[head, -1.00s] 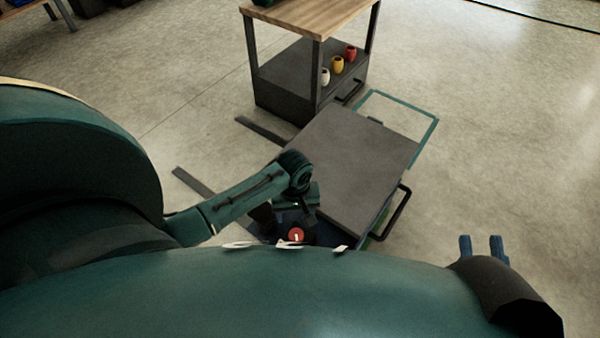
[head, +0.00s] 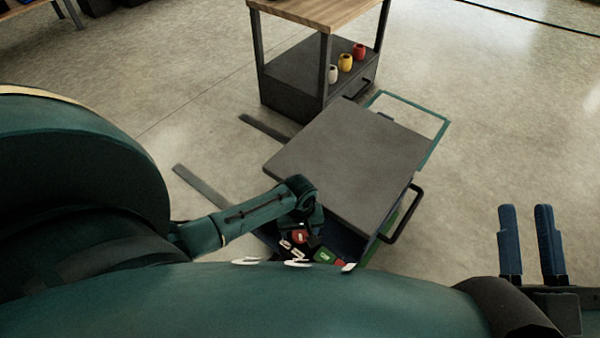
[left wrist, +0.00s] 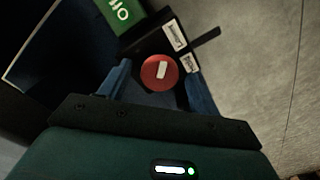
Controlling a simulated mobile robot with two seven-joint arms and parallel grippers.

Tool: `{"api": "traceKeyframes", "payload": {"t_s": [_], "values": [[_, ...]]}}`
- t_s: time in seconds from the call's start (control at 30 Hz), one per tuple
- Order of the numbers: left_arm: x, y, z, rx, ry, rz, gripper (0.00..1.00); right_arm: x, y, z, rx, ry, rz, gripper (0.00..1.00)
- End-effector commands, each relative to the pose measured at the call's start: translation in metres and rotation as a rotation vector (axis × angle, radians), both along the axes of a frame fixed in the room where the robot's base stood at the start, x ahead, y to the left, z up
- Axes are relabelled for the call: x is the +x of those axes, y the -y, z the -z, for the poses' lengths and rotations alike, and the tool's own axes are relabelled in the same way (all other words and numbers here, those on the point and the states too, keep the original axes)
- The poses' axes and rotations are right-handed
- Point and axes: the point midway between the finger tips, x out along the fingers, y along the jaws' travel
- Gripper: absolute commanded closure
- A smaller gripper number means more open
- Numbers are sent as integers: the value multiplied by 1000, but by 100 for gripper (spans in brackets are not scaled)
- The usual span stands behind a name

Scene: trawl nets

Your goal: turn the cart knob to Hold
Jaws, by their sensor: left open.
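The red round knob (left wrist: 160,72) with a white mark sits on the dark panel of the cart (head: 345,150). In the head view the knob (head: 299,237) shows just below my left wrist. Two white labels (left wrist: 175,36) lie beside the knob; their words are too small to read, and I cannot tell which one the mark points at. My left gripper (left wrist: 160,80) is open, its blue fingers on either side of the knob; contact is not clear. My right gripper (head: 525,212) is open and empty at the right, away from the cart.
A green label plate (left wrist: 120,12) is near the knob. The cart has a black handle (head: 405,216) on its right side. Behind it stands a wood-topped workbench (head: 325,12) with white, yellow and red cups (head: 345,62) on its lower shelf. The floor at right is clear.

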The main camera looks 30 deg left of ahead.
Motion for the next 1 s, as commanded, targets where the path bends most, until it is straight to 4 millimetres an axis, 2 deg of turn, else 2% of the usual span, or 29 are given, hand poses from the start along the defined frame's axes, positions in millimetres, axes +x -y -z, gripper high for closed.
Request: {"api": "traceKeyframes", "payload": {"t_s": [0.07, 0.57, 0.9, 0.97, 1.0], "values": [[0, 0, 0, 0, 0, 0, 40, 0, 0, 0, 0, 0, 0, 74], [0, 0, 0, 0, 0, 0, 80, 0, 0, 0, -1, 0, 0, 74], [0, 0, -2, 0, -1, 46, 82, 0, 0, -3, 1, -26, -1, 74], [0, 0, -3, 0, -3, 72, 82, -2, -1, 1, 2, -59, 0, 74], [0, 0, -3, 0, -3, 94, 82, -5, -2, 11, 7, -113, 2, 74]]}}
